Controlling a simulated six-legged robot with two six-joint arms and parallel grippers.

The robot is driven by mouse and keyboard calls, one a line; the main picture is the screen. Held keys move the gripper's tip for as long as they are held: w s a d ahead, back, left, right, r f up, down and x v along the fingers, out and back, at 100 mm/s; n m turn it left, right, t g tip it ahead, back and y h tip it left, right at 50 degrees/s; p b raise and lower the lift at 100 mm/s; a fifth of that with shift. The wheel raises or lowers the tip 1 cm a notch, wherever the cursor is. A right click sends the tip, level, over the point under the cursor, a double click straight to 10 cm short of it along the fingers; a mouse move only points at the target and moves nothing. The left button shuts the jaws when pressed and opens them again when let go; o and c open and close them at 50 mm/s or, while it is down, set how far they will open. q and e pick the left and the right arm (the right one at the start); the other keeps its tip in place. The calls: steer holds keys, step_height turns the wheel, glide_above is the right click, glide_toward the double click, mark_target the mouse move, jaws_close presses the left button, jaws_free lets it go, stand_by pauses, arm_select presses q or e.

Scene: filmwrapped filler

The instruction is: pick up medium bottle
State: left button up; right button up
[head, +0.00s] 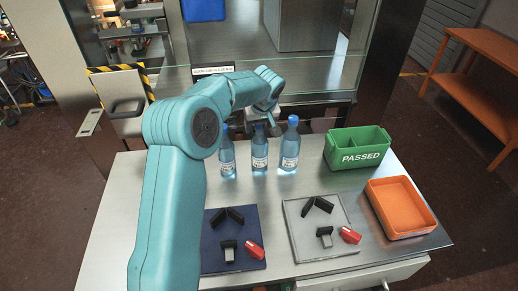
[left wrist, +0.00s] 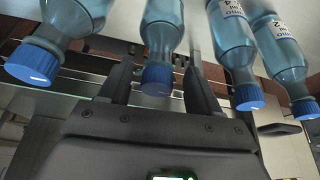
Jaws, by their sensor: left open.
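Clear blue bottles with blue caps stand upright at the back of the steel table: a left bottle (head: 227,158), a middle bottle (head: 259,152) and a right bottle (head: 290,150), which looks tallest. I cannot tell for sure which is the medium bottle. My left gripper (head: 265,113) is open above and behind the row, near the middle cap. In the left wrist view its fingers (left wrist: 159,72) are spread either side of one bottle (left wrist: 162,35), apart from it, with other bottles (left wrist: 232,45) to both sides. My right gripper is not in view.
A green PASSED bin (head: 357,157) and an orange tray (head: 402,209) stand on the right. A blue plate (head: 213,262) and a grey plate (head: 305,248) with black and red parts lie in front. A glass-fronted cabinet (head: 310,75) is behind the table.

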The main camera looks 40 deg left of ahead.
arm_select(q)
steer(key=shift+w+a+f, duration=0.1)
steer(key=shift+w+f, duration=0.15)
steer(key=shift+f, duration=0.2)
steer(key=shift+w+a+f, duration=0.1)
steer(key=shift+w+f, duration=0.1)
steer(key=shift+f, duration=0.25)
steer(key=shift+s, duration=0.2)
steer(key=shift+r, duration=0.1)
steer(key=shift+c, duration=0.9)
steer(key=shift+w, duration=0.15)
jaws_close()
